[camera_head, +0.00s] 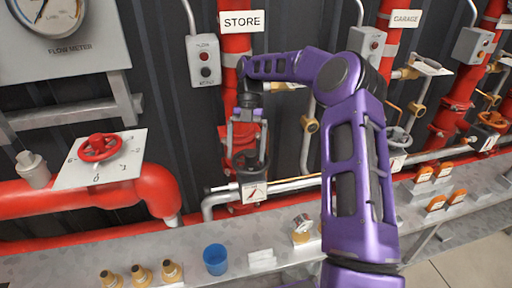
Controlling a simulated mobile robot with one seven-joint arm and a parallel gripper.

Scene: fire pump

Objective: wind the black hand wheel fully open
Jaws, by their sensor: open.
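My purple arm reaches up from the bottom and bends left to the red pipe (235,50) under the STORE sign. My gripper (247,158) points down in front of this pipe, its two fingers apart. A dark, rounded shape between and behind the fingers looks like the black hand wheel, but the fingers cover much of it. I cannot tell whether they touch it. A small white plate (253,192) with a dark and red mark sits just below the fingertips.
A red hand wheel (100,147) on a white dial plate is at left; a grey wheel (398,137) is right of my arm. A horizontal silver pipe (295,185) runs below. The ledge holds a blue cup (215,259), brass fittings (140,275) and orange-topped items (435,202).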

